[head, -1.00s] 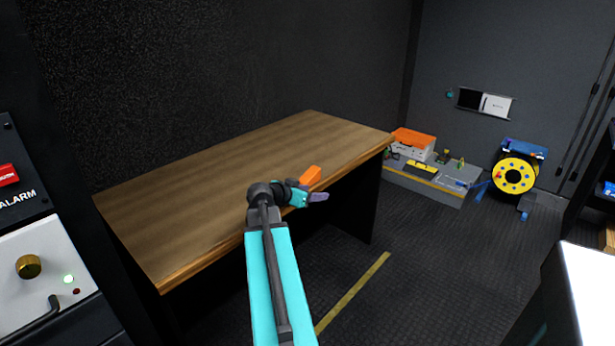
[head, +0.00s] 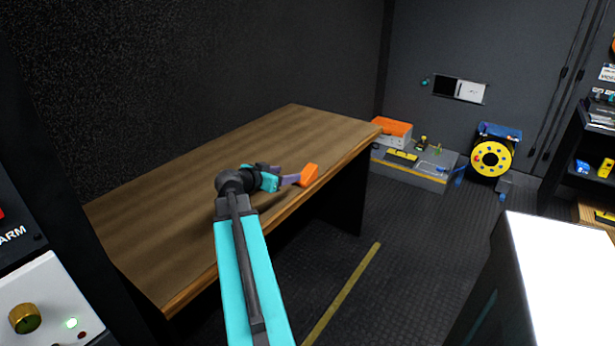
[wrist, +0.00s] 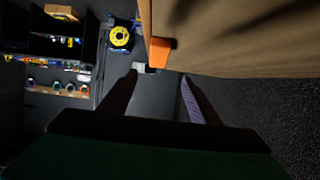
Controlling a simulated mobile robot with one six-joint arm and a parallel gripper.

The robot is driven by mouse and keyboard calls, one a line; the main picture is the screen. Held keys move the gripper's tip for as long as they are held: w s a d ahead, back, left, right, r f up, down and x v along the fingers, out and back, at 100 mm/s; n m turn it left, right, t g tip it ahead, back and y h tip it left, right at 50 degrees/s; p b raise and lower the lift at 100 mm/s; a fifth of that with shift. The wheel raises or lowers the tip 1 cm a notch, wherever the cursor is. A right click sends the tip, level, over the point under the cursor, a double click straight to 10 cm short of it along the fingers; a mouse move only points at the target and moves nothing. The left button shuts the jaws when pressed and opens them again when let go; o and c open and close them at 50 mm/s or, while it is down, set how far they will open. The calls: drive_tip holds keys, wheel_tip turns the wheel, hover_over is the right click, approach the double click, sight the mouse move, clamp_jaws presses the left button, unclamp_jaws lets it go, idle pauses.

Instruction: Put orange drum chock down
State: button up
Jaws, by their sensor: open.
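The orange drum chock (head: 309,174) lies on the wooden table (head: 170,220), close to its front edge, in the head view. It also shows in the wrist view (wrist: 161,51), at the edge of the tabletop, ahead of the fingers. My gripper (head: 292,178) is over the table just left of the chock. In the wrist view my gripper (wrist: 158,78) has its two fingers apart with nothing between them. The chock appears beyond the fingertips; in the head view the tips look very near it, and I cannot tell if they touch.
A grey platform (head: 425,173) with an orange-topped case (head: 391,130) stands past the table's far end. A yellow cable reel (head: 491,159) is beside it. A white-topped unit (head: 570,270) stands at right. Dark floor between is clear.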

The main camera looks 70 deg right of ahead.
sight(307, 171)
drive_tip(key=shift+s+d, duration=0.1)
drive_tip(key=shift+s+d+f, duration=0.2)
drive_tip(key=shift+d, duration=0.25)
drive_tip(key=p+x, duration=0.1)
drive_tip(key=x, duration=0.6)
drive_tip(key=shift+s+d+f, duration=0.1)
drive_tip(key=shift+d, duration=0.2)
drive_tip(key=shift+p+x, duration=0.85)
drive_tip(key=shift+x, duration=1.8)
drive_tip(key=shift+f, duration=0.15)
drive_tip(key=shift+a, duration=0.1)
drive_tip(key=shift+c, duration=0.2)
